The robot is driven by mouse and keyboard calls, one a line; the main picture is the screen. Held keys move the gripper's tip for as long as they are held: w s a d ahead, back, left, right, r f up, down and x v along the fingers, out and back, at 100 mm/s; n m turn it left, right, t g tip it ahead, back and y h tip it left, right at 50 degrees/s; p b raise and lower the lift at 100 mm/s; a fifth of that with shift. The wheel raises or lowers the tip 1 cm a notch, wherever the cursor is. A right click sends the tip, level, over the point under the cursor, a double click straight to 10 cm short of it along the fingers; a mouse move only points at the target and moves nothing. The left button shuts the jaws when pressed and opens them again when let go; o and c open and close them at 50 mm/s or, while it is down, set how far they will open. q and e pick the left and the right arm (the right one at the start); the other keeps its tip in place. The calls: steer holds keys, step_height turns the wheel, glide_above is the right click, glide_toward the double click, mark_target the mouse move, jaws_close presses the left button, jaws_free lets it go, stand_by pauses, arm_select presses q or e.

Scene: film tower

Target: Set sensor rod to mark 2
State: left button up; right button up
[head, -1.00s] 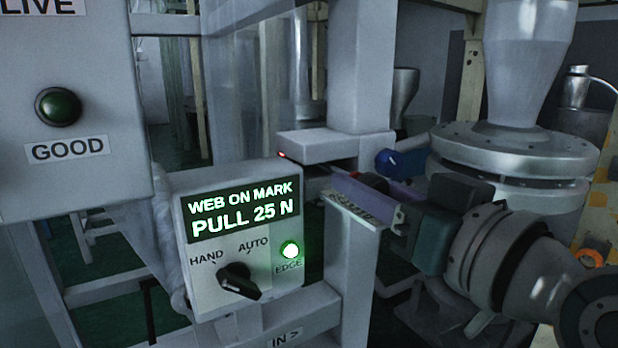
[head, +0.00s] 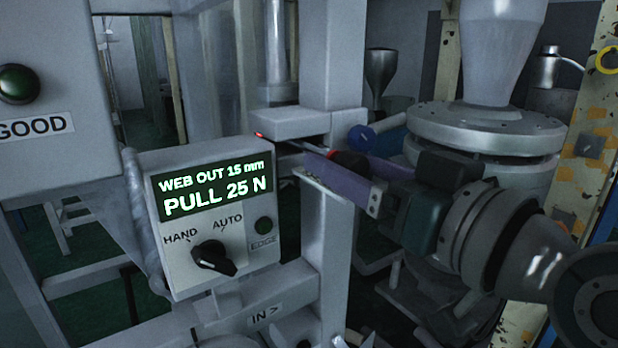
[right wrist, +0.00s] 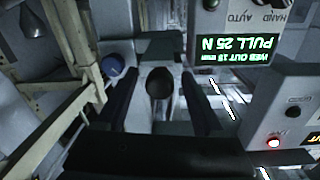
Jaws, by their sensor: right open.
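The sensor head (head: 290,122), a pale block with a small red light, sits on the white post in the head view. A dark round knob (head: 350,163) stands just right of it; in the right wrist view the knob (right wrist: 160,83) lies between my fingers. My right gripper (head: 332,164) is open around the knob, with a gap on both sides in the wrist view. The rod and its marks are mostly hidden by the gripper. The display (head: 213,186) reads "WEB OUT 15 mm, PULL 25 N", and the EDGE lamp (head: 263,226) is dark. My left gripper is out of view.
A blue knob (head: 362,138) sits close behind the gripper. The control box has a HAND/AUTO selector (head: 213,258). A large metal hopper (head: 490,130) stands behind my right arm.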

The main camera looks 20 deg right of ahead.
steer(key=b+v, duration=0.3)
steer(key=v, duration=0.6)
steer(key=s+d+f+g+h, duration=0.1)
steer(key=s+f+g+h, duration=0.1)
steer(key=s+f+g, duration=0.65)
steer(key=s+d+f+g+h, duration=0.1)
steer(key=s+f+g+h, duration=0.4)
steer(key=f, duration=0.6)
step_height(320, 180, up, 15)
steer(key=s+y+p, duration=0.2)
steer(key=p, duration=1.3)
steer(key=shift+s+f, duration=0.15)
steer(key=shift+s, duration=0.15)
